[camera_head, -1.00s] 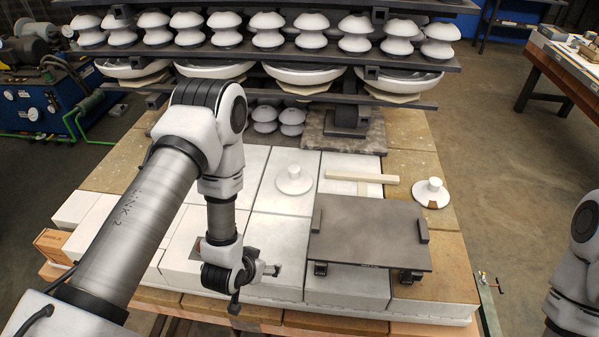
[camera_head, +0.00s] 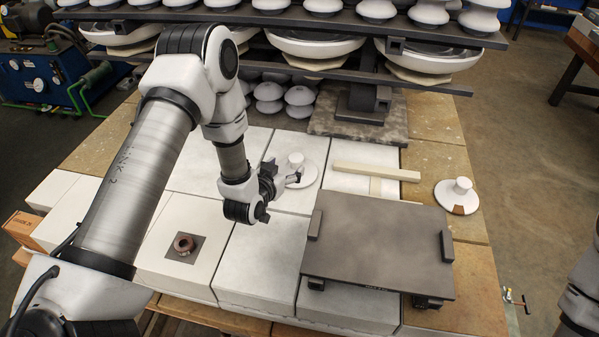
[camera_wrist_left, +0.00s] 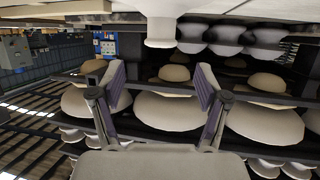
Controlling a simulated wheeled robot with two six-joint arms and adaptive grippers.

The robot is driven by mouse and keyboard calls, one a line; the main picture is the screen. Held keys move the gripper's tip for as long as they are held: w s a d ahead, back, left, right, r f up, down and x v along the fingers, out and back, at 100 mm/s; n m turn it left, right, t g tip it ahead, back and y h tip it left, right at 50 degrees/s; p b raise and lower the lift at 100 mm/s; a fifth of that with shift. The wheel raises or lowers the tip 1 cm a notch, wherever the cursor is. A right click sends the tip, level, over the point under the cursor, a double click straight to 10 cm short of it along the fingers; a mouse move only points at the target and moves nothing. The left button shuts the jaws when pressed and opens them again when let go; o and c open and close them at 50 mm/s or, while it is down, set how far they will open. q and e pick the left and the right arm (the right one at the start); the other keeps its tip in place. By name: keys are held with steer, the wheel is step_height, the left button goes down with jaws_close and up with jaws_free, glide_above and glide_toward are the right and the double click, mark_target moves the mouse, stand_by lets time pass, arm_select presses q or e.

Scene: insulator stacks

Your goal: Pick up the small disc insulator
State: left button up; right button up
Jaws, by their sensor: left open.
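A small white disc insulator (camera_head: 311,174), a flat round flange with a short knob, sits on the white blocks near the table's middle. A similar one (camera_head: 457,197) with a brown patch sits further right. My left gripper (camera_head: 284,179) is open and empty at the left near edge of the middle insulator, partly covering it. In the left wrist view, which looks upside down, a white knob (camera_wrist_left: 160,32) hangs at the top centre, beyond the two spread fingers (camera_wrist_left: 161,86). I cannot tell whether the gripper touches it. My right gripper is out of view.
A dark raised plate (camera_head: 378,245) stands right of the gripper. A pale bar (camera_head: 376,172) lies behind it. A dark rack (camera_head: 436,88) with stacked insulators and large bowls rises at the back.

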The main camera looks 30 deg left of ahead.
mark_target(296, 157)
arm_select(q)
steer(key=p+x, duration=0.2)
steer(key=x, duration=0.5)
steer(key=shift+w+a, duration=0.1)
steer(key=shift+w, duration=0.15)
steer(key=shift+w+f, duration=0.35)
steer(key=shift+w, duration=0.05)
steer(key=shift+s+r, duration=0.15)
steer(key=c, duration=1.1)
jaws_close()
